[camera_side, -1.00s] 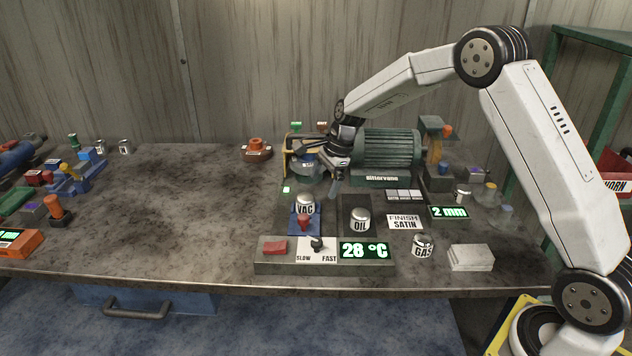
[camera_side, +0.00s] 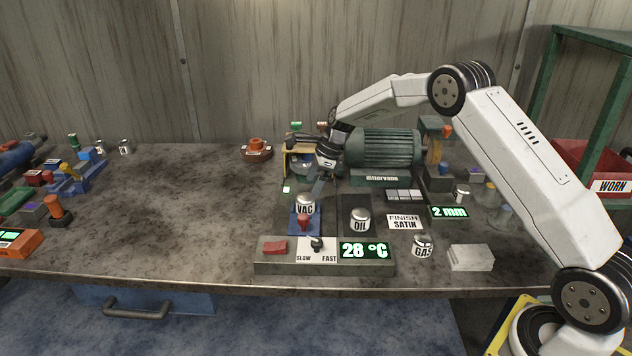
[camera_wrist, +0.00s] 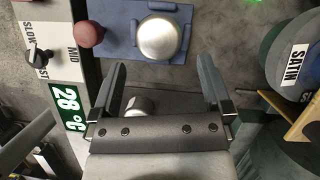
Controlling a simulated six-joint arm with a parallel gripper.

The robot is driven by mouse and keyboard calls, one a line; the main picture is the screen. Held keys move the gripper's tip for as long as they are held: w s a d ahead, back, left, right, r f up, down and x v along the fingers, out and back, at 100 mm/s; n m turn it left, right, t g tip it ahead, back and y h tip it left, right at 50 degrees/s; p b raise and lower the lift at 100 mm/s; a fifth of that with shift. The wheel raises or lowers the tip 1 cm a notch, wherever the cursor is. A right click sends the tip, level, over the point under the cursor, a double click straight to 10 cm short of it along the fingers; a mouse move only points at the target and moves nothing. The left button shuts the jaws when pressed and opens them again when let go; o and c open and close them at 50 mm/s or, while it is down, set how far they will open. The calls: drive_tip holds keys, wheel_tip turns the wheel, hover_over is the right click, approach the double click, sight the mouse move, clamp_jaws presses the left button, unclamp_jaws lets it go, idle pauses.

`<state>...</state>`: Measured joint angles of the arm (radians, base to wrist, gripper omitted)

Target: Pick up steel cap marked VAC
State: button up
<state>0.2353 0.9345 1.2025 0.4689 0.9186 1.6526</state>
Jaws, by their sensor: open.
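The steel cap marked VAC (camera_side: 305,203) stands on a blue base (camera_side: 293,224) with a red knob at its front. In the wrist view the cap (camera_wrist: 159,38) shows its domed steel top, just beyond the fingertips, and its label is hidden. My gripper (camera_side: 316,191) is above and slightly behind the cap in the side view. In the wrist view my gripper (camera_wrist: 162,68) is open and empty, its two fingers apart, with the cap ahead of the gap between them.
The steel cap marked OIL (camera_side: 360,218) stands on a dark base right of VAC. The cap marked GAS (camera_side: 423,246) is further right. A control panel (camera_side: 268,264) with a dial lies in front. The green motor (camera_side: 388,148) stands behind. The table's left middle is clear.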

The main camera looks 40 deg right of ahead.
sight(307, 195)
drive_tip(key=shift+a+f, duration=0.1)
drive_tip(key=shift+f, duration=0.15)
drive_tip(key=shift+x, duration=2.45)
drive_tip(key=shift+r, duration=0.1)
clamp_jaws()
drive_tip(key=shift+r, duration=0.1)
